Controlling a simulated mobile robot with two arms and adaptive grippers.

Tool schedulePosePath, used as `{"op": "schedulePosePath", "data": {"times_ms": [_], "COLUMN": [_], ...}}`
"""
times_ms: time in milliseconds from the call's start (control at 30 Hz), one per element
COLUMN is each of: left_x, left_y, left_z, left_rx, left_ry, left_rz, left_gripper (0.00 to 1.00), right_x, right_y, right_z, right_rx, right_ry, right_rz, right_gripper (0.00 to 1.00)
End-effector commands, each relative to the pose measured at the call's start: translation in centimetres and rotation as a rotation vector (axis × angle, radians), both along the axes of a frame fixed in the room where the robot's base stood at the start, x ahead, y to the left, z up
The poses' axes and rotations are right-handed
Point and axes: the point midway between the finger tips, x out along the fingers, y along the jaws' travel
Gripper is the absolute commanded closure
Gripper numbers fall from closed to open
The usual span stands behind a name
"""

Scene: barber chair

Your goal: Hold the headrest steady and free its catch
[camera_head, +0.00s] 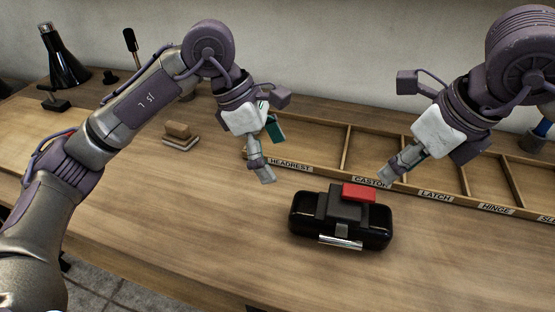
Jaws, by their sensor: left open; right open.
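The headrest (300,225) is a black padded block lying on the wooden bench, with a dark raised middle part. A red piece (359,192), perhaps the catch, sits on top of that middle part. A silver bar (341,242) runs along its front edge. My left gripper (269,158) is open and empty, above and to the upper left of the headrest, apart from it. My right gripper (391,173) is open and empty, just to the upper right of the red piece, apart from it.
A wooden divided tray (462,207) with labels such as HEADREST, CASTOR, LATCH and HINGE lies behind the headrest. The bench (190,215) is clear left of the headrest.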

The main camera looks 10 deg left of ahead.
Motion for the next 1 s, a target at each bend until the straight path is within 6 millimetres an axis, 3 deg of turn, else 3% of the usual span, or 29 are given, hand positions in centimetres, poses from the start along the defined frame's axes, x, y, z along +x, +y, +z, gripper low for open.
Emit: {"op": "schedulePosePath", "data": {"times_ms": [267,700,1000], "left_x": [-1.3,-1.3,-1.3], "left_y": [-1.7,-4.9,-6.3], "left_z": [-1.6,-9.3,-12.6], "left_rx": [0.046,0.043,0.043], "left_ry": [-0.016,-0.013,-0.016], "left_rz": [-0.097,-0.093,-0.092], "left_gripper": [0.00,0.00,0.00], "right_x": [0.0,0.0,0.0], "right_y": [0.0,0.0,0.0], "right_z": [0.0,0.0,0.0], "right_rx": [0.000,0.000,0.000], "right_ry": [0.000,0.000,0.000], "right_rz": [0.000,0.000,0.000], "right_gripper": [0.58,0.58,0.58]}}
